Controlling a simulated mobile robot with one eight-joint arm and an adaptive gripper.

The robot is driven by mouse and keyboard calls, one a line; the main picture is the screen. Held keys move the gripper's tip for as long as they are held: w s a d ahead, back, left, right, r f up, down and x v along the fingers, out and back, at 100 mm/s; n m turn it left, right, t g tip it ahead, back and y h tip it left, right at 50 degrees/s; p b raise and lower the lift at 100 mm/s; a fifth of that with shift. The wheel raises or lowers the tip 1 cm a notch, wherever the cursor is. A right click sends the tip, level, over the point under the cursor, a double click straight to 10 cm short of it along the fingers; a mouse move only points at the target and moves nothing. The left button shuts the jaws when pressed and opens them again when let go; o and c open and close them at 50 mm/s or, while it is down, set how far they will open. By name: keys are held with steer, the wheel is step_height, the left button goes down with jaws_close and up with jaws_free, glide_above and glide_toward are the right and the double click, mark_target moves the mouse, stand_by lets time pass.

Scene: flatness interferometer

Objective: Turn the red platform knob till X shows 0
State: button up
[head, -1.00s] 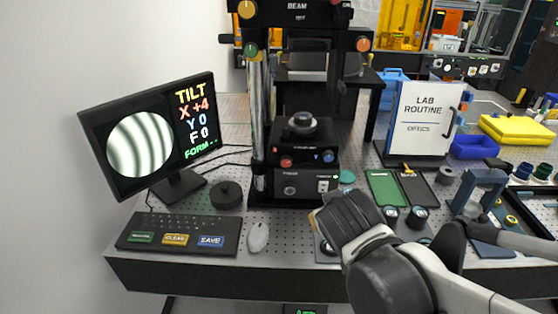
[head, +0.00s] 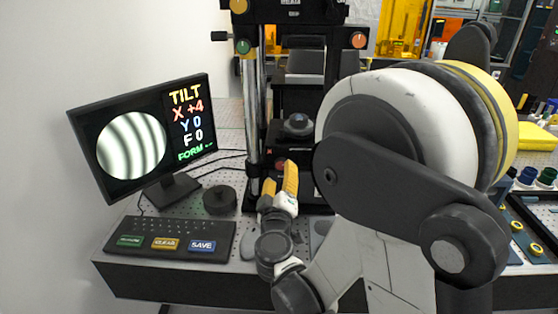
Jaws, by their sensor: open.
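The monitor (head: 143,138) at left shows curved dark and light fringes. Beside them it reads TILT, X +4, Y 0, F 0 and a FORM line too small to read fully. The red platform knob (head: 281,164) is on the front of the black interferometer, below its stage, and is partly hidden by my gripper. My gripper (head: 279,177) is open, its yellow-padded fingers pointing up toward the knob from just in front. I cannot tell whether the fingers touch it. The blue knob is hidden behind my arm.
A keyboard (head: 172,237) with green, yellow and blue keys lies at front left. A black round puck (head: 220,200) stands between it and the interferometer (head: 253,110). Green (head: 242,46) and orange (head: 359,41) knobs sit higher up. My arm hides much of the right bench.

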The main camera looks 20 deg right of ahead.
mark_target(281, 166)
steer(key=b+x, duration=0.1)
steer(key=x, duration=0.5)
jaws_close()
